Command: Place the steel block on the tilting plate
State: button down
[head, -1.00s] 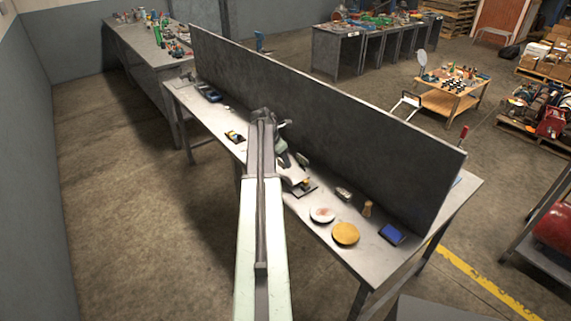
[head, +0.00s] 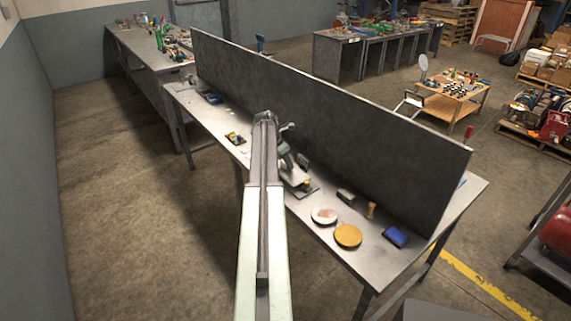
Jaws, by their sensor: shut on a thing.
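My arm reaches out over the long bench, and my gripper (head: 287,165) is low at its far end, partly hidden by the arm. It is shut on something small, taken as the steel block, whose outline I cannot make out. Just under and beside the gripper is a pale tilted plate (head: 297,178), apparently the tilting plate, on a dark base with a small yellow part. I cannot tell whether the held thing touches the plate.
A tall dark panel (head: 340,130) stands along the bench behind the gripper. To the right on the bench (head: 325,238) are a grey block-like thing (head: 345,196), a white dish (head: 324,215), a wooden peg (head: 371,210), a yellow disc (head: 348,235) and a blue box (head: 396,236).

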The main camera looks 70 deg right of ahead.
jog(key=c, duration=0.8)
grip_release()
jog(key=shift+f, duration=0.1)
jog(key=shift+c, duration=0.2)
jog(key=shift+r+p, duration=0.5)
jog(key=p+v, duration=1)
jog(key=v, duration=0.1)
jog(key=shift+a, duration=0.2)
jog(key=shift+w+r, duration=0.1)
jog(key=shift+w, duration=0.05)
